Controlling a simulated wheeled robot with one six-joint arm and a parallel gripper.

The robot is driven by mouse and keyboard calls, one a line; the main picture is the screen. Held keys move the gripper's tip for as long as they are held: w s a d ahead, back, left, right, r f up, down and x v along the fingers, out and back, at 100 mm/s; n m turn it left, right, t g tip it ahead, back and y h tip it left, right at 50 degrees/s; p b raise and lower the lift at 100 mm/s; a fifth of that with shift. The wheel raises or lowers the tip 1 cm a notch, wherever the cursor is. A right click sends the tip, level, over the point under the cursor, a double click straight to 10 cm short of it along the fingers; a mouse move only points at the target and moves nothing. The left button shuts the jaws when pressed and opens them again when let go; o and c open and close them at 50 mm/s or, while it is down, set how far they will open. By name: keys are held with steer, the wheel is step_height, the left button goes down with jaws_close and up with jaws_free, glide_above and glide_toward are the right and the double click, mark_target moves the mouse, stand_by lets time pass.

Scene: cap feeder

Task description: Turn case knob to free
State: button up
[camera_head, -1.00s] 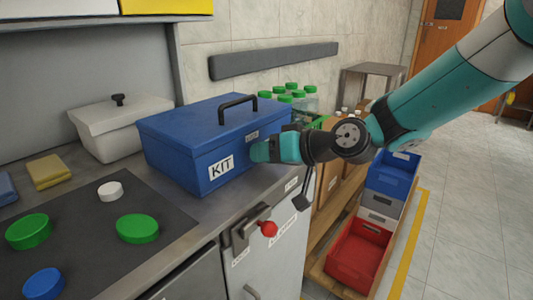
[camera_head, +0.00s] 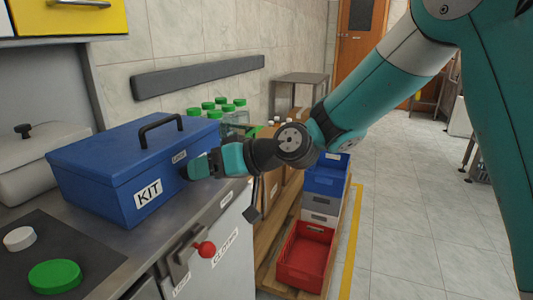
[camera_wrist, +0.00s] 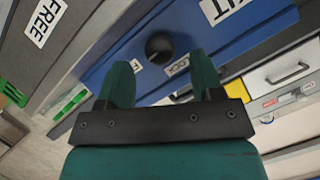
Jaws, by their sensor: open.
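The blue case (camera_head: 110,185) with a KIT label stands on the counter, its lid shut and its black handle on top. In the wrist view its front face (camera_wrist: 110,50) carries a round black knob (camera_wrist: 158,46). A LOCK label (camera_wrist: 178,67) and a partly hidden label (camera_wrist: 137,66) sit beside the knob. I cannot tell which way the knob is turned. My gripper (camera_wrist: 162,68) is open, its two green fingers pointing at the face on either side of the knob, with nothing gripped. In the head view my gripper (camera_head: 195,168) is close to the case front and hides the knob.
A red-knobbed lever (camera_head: 204,248) sticks out from the cabinet front below. A white lidded box (camera_head: 35,165), green caps and bottles (camera_head: 225,115) stand around the case. Crates (camera_head: 305,255) stand at right.

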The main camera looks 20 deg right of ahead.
steer(key=v, duration=1.4)
steer(key=shift+d, duration=0.15)
steer(key=s+f+n+g+h, duration=0.1)
steer(key=s+f+g+h, duration=0.25)
steer(key=s, duration=0.65)
steer(key=s+f+g+h, duration=0.2)
steer(key=s+g+h, duration=0.15)
steer(key=s, duration=0.65)
step_height(320, 180, up, 18)
steer(key=p, duration=1.9)
steer(key=shift+s+d+r+h, duration=0.2)
steer(key=shift+d+h, duration=0.1)
steer(key=shift+d, duration=0.05)
